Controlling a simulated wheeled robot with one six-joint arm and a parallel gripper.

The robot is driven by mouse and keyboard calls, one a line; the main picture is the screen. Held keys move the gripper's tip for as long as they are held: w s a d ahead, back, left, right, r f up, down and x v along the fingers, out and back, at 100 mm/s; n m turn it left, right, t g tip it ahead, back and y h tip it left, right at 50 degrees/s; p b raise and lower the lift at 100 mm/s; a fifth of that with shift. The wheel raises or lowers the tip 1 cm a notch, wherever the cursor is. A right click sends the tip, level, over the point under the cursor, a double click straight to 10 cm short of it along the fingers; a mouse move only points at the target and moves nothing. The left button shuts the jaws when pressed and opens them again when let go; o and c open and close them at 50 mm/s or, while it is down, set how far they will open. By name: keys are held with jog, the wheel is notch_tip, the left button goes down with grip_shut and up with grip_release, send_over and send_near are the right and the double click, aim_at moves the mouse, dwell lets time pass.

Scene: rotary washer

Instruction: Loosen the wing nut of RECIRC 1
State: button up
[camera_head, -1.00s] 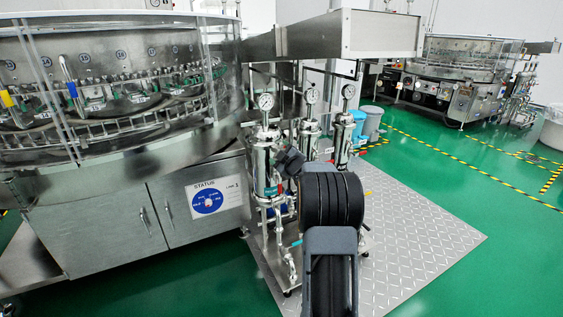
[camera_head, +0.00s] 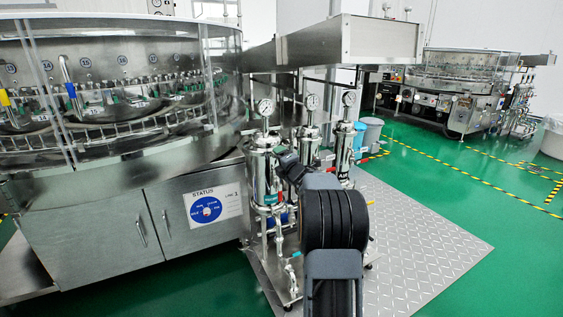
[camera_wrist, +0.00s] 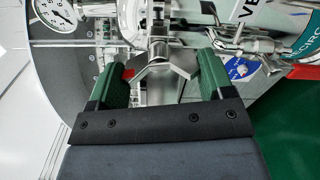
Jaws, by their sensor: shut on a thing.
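The RECIRC housing is the left, shiny steel cylinder (camera_head: 264,168) of the filter group in the head view, with a gauge on top. In the wrist view, part of its teal label (camera_wrist: 301,28) shows at the upper right. A silver wing nut (camera_wrist: 176,70) with spread wings sits at top centre of the wrist view. My gripper (camera_wrist: 168,70) has its green fingers on either side of the wings and is shut on the wing nut. In the head view my arm covers part of the housings and hides the fingertips.
A round gauge (camera_wrist: 54,13) and steel pipes lie close around the gripper. Two more housings, including a right-hand one (camera_head: 343,152), stand beside RECIRC. The round washer (camera_head: 110,165) fills the left. The tread plate (camera_head: 430,245) at right is clear.

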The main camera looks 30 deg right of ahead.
jog(key=n, duration=0.6)
jog(key=shift+n, duration=0.3)
jog(key=n, duration=0.6)
jog(key=shift+d+f, duration=0.1)
dwell(0.4)
jog(key=o, duration=0.9)
jog(key=s, duration=0.4)
jog(key=s+a+p, duration=0.1)
jog(key=s, duration=0.4)
jog(key=s+a+p, duration=0.1)
jog(key=s, duration=0.3)
jog(key=shift+s, duration=0.35)
